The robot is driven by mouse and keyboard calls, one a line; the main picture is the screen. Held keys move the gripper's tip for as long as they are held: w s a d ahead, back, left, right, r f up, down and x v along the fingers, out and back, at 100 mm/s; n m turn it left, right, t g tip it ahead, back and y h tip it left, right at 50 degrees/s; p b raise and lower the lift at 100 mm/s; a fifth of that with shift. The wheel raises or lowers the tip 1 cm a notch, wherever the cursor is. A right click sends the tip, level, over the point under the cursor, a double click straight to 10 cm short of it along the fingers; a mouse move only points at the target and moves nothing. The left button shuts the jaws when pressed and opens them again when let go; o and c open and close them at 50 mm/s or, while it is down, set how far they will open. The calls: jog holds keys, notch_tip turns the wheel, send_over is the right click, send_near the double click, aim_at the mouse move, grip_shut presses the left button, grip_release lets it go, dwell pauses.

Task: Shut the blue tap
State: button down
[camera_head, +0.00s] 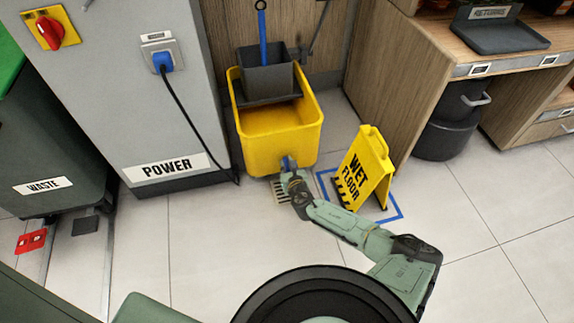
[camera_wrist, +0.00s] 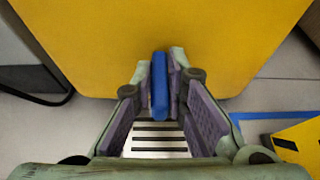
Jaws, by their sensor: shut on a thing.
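The blue tap (camera_head: 286,161) is low on the front of the yellow mop bucket (camera_head: 262,140). In the wrist view the blue tap handle (camera_wrist: 159,85) is a narrow bar pointing lengthwise toward the camera, between my fingertips. My gripper (camera_head: 289,172) reaches the tap from the front and is shut on the handle; in the wrist view the fingers (camera_wrist: 160,78) sit on either side of it. The yellow bucket wall (camera_wrist: 225,40) fills the top of that view. The tap's spout is hidden.
A floor drain grate (camera_wrist: 158,138) lies below the tap. A yellow wet floor sign (camera_head: 366,167) stands just right of my gripper inside a blue floor outline (camera_head: 397,205). A grey power cabinet (camera_head: 130,105) stands left. Tiled floor is clear at the right.

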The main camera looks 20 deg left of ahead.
jog(key=shift+r+p, duration=0.1)
jog(key=shift+p, duration=0.3)
jog(key=m+h+p, duration=0.1)
jog(key=m+t+h+p, duration=0.1)
jog(key=p, duration=0.1)
jog(key=shift+s+a+r+m+h, duration=0.15)
jog(key=shift+a+m+h, duration=0.05)
jog(key=shift+m+h, duration=0.1)
jog(key=shift+s+a+m+t+h+p, duration=0.15)
jog(key=shift+m+t+h+p, duration=0.35)
jog(key=shift+m+h+p, duration=0.45)
jog(key=m+g+h+b, duration=0.1)
jog(key=m+h+b, duration=0.2)
jog(key=h, duration=0.1)
jog(key=m+g+h+b, duration=0.1)
jog(key=m+h+b, duration=0.2)
jog(key=m, duration=0.1)
jog(key=a+m+g+h+b, duration=0.1)
jog(key=m+h+b, duration=0.1)
jog(key=m+h, duration=0.1)
jog(key=shift+w+f+m+h+b, duration=0.3)
jog(key=shift+w+h+b, duration=0.1)
jog(key=shift+h, duration=0.45)
jog(key=shift+d+r, duration=0.1)
jog(key=c, duration=1.6)
grip_release()
